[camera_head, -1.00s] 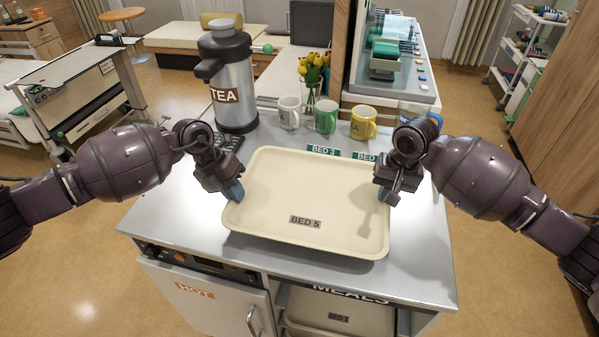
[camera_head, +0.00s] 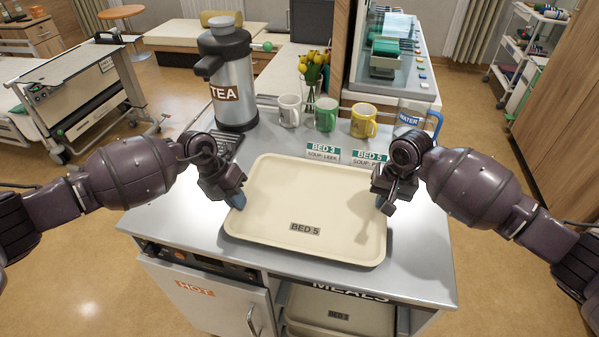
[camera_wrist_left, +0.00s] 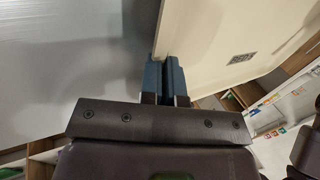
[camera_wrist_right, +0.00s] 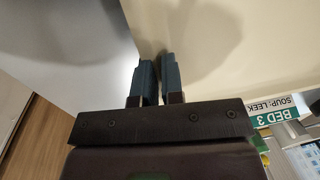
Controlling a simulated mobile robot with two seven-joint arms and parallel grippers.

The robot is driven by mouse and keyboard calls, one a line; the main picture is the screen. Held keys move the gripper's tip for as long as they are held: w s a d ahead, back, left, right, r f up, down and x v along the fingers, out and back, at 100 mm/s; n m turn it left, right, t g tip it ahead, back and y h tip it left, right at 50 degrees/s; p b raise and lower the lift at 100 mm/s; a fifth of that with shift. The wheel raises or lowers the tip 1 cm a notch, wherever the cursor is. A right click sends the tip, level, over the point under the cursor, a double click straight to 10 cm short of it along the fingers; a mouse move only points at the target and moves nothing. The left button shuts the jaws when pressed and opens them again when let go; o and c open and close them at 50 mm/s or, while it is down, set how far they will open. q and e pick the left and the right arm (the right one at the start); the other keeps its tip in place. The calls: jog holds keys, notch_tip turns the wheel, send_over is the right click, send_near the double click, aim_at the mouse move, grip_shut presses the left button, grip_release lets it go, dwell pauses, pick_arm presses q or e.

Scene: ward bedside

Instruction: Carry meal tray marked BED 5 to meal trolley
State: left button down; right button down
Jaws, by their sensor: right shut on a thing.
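The cream meal tray marked BED 5 (camera_head: 305,205) is level over the front of the grey meal trolley top (camera_head: 200,220). I cannot tell if its base touches the top. My left gripper (camera_head: 238,200) is at the tray's left rim, its fingers close together with the rim between them in the left wrist view (camera_wrist_left: 166,75). My right gripper (camera_head: 384,205) is shut on the right rim, which also shows between its fingers in the right wrist view (camera_wrist_right: 158,78). The tray is empty apart from its label.
Behind the tray stand a TEA urn (camera_head: 232,80), white (camera_head: 289,110), green (camera_head: 326,115) and yellow (camera_head: 363,121) mugs, a WATER jug (camera_head: 410,117) and cards BED 3 (camera_head: 323,152) and BED 5 (camera_head: 369,158). Another tray (camera_head: 340,313) lies in the MEALS bay below.

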pick_arm(q)
jog(key=shift+d+f, duration=0.1)
jog(key=shift+f, duration=0.05)
pick_arm(e)
jog(key=shift+f, duration=0.3)
pick_arm(q)
jog(key=c, duration=1.3)
grip_release()
jog(key=shift+f, duration=0.1)
jog(key=shift+c, duration=0.2)
pick_arm(e)
jog(key=c, duration=1.2)
grip_release()
jog(key=shift+c, duration=0.2)
jog(key=shift+d+r, duration=0.1)
jog(key=shift+r, duration=0.45)
pick_arm(q)
jog(key=v, duration=1.2)
pick_arm(e)
notch_tip(320, 180, up, 11)
jog(key=d, duration=0.1)
jog(key=shift+s+d, duration=0.2)
jog(key=shift+s, duration=0.05)
jog(key=shift+f, duration=0.1)
